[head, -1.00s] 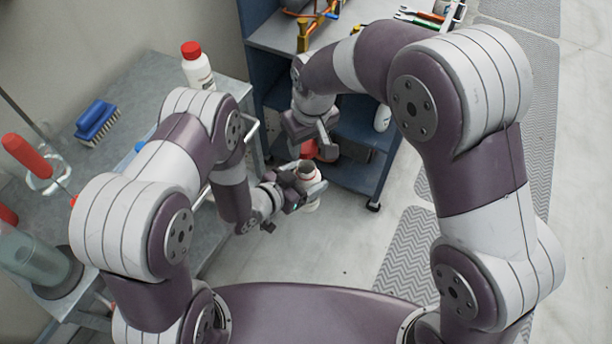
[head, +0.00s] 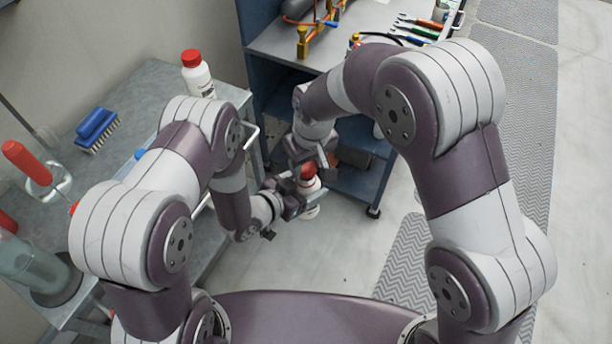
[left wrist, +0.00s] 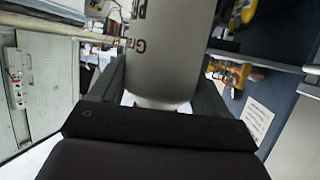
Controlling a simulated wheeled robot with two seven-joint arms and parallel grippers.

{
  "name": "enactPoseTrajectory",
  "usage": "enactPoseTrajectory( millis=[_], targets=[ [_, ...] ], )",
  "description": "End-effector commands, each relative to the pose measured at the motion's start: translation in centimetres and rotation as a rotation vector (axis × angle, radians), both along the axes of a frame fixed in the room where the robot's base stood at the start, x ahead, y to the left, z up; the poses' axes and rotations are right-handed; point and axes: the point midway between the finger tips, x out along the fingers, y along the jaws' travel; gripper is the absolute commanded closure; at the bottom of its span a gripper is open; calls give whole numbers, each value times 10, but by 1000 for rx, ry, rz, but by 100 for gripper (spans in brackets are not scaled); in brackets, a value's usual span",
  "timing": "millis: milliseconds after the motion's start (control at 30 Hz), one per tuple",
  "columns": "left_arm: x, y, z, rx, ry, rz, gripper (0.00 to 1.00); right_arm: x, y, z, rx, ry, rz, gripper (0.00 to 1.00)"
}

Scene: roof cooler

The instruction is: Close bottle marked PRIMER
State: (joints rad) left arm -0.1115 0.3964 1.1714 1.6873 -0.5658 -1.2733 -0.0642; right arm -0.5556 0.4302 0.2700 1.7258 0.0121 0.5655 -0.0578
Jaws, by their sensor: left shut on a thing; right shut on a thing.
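A white bottle (head: 312,188) is held over the floor by my left gripper (head: 299,200). In the left wrist view the bottle (left wrist: 168,50) sits between both fingers, with part of its lettering visible; I cannot read PRIMER on it. A red cap (head: 307,171) is in my right gripper (head: 312,173), at the bottle's mouth. The mouth is hidden by the cap, and I cannot tell whether the cap is seated or just touching. A second white bottle (head: 198,76) with a red cap on it stands on the bench at the left.
The grey bench (head: 150,85) at the left also holds a blue brush (head: 96,126) and a red-handled tool (head: 27,162). A blue tool cart (head: 355,190) with several tools on top stands close behind my grippers. Free floor lies to the right.

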Motion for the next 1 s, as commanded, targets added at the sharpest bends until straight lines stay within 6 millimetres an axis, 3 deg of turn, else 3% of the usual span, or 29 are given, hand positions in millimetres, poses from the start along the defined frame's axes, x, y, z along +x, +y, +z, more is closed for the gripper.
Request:
enactPoseTrajectory(
  millis=[1000],
  targets=[
    [0,0,0,-1,-1,0,79,0,0,-18,0,1,-1,79]
  ],
)
